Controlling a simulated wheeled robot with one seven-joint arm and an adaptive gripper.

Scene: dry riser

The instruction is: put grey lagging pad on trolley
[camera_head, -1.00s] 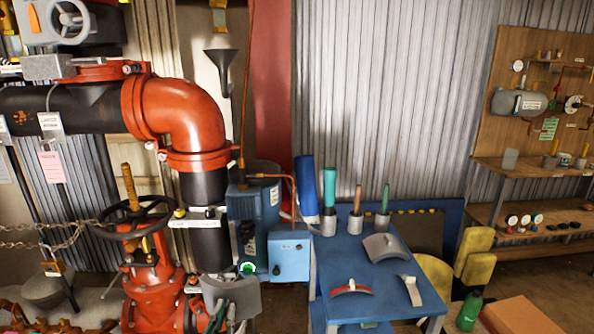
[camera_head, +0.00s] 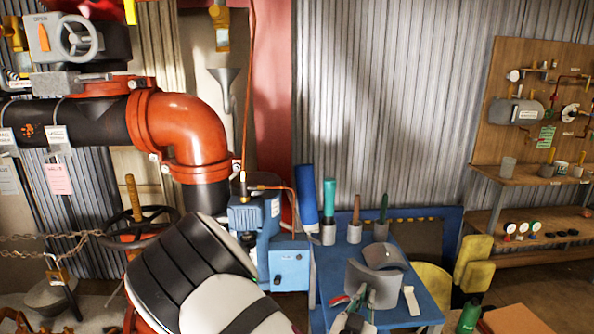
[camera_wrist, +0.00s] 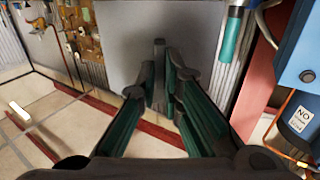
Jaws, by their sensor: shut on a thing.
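A curved grey lagging pad (camera_head: 367,283) is in my gripper (camera_head: 357,302), in front of and above the blue trolley top (camera_head: 425,314) in the head view. In the wrist view the pad (camera_wrist: 125,45) is a large grey surface beyond the fingers of my gripper (camera_wrist: 167,80), which are shut on it. I cannot tell whether the pad touches the trolley. Another curved grey piece (camera_head: 383,255) lies on the trolley just behind it. My arm and gripper hide the trolley's near left part.
A small pale curved piece (camera_head: 412,300) lies at the trolley's right. Several pots with handled tools, such as the green-handled one (camera_head: 382,222), stand along its back. A blue box (camera_head: 289,265) and red pipework (camera_head: 195,125) are at left.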

